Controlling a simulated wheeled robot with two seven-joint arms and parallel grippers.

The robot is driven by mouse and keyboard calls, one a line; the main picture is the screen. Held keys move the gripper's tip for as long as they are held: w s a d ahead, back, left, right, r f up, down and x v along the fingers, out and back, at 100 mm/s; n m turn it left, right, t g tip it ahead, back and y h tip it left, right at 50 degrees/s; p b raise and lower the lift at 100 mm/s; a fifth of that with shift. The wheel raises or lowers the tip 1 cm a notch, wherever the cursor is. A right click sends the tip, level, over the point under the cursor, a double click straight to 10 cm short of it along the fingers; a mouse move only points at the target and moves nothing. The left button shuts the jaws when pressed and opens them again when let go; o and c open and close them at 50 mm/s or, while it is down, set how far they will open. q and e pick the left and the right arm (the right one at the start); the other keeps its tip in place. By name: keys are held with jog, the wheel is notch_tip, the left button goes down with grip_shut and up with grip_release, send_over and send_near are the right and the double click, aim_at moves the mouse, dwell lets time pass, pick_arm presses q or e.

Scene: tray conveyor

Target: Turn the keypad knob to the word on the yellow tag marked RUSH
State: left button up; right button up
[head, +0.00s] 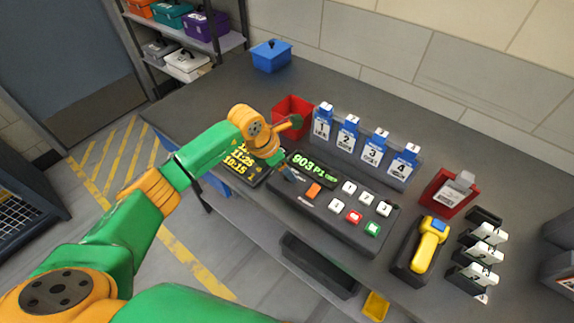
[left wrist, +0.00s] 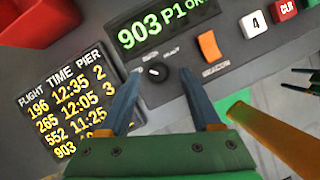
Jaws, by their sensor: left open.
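The keypad console (head: 335,212) lies on the grey counter, with a green-lettered display (head: 314,168) reading 903 P1. Its small black knob (left wrist: 158,72) shows in the left wrist view, below the display and left of an orange switch (left wrist: 209,46). Small words stand around the knob, too blurred to read surely. My left gripper (head: 289,174) is open at the console's left end. In the left wrist view its fingertips (left wrist: 162,72) lie on either side of the knob, with gaps visible. No yellow tag marked RUSH can be made out.
A flight board (left wrist: 75,110) with yellow times lies left of the console. A red bin (head: 293,108) and a rack of numbered blue-topped tags (head: 366,163) stand behind. A yellow scanner (head: 429,245) and a red holder (head: 450,195) are at right. A blue box (head: 271,56) sits farther back.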

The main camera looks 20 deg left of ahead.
pick_arm(q)
jog(key=shift+w+f, duration=0.35)
jog(key=shift+f, duration=0.5)
jog(key=shift+s+r, duration=0.1)
grip_shut()
